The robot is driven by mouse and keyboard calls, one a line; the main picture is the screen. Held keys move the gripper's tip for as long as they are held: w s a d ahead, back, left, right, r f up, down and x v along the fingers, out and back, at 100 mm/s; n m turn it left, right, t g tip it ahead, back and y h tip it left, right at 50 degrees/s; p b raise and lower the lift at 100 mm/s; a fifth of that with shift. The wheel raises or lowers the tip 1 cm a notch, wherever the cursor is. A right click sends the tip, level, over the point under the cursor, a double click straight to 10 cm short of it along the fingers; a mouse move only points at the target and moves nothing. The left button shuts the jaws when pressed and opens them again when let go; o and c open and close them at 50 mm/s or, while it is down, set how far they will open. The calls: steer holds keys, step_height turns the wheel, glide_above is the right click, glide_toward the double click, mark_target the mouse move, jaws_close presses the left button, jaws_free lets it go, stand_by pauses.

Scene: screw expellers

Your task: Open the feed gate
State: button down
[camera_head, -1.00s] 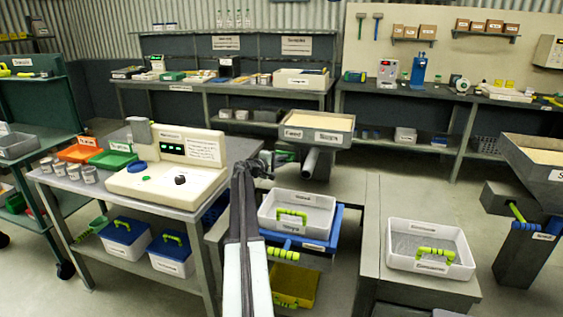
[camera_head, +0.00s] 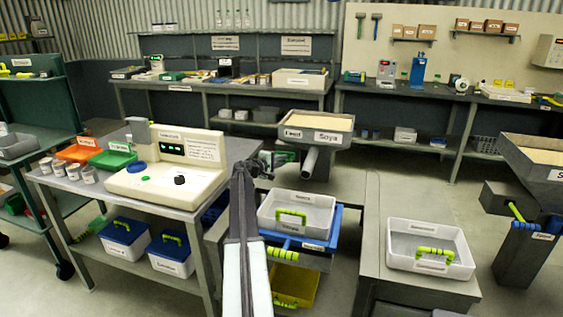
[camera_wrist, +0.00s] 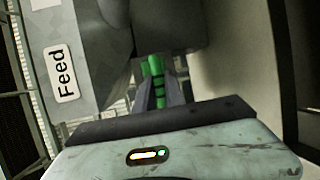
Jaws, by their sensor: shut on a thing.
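The feed hopper (camera_head: 330,124), a grey tray-like box marked "Feed" and "Soya" with pale material inside, stands right of centre in the head view. In the wrist view its grey side (camera_wrist: 88,45) with the "Feed" label fills the upper left. A green handle (camera_wrist: 156,68) sits below a dark block in the wrist view. My gripper (camera_wrist: 159,92) is shut on this green handle, with one finger on each side. In the head view my gripper (camera_head: 268,162) is small and dark at the hopper's lower left, and the handle is mostly hidden there.
A bench with a cream control console (camera_head: 165,180) stands left of my arm. A white bin (camera_head: 297,235) with a green handle sits below the hopper. Another white bin (camera_head: 462,268) stands at right. A second hopper (camera_head: 530,150) is at the right edge.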

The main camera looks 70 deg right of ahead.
steer(key=shift+a, duration=0.1)
steer(key=a, duration=0.4)
steer(key=shift+a, duration=0.4)
steer(key=c, duration=1.4)
jaws_free()
steer(key=shift+s, duration=0.1)
steer(key=p+v, duration=0.1)
steer(key=v, duration=0.6)
steer(key=shift+a, duration=0.35)
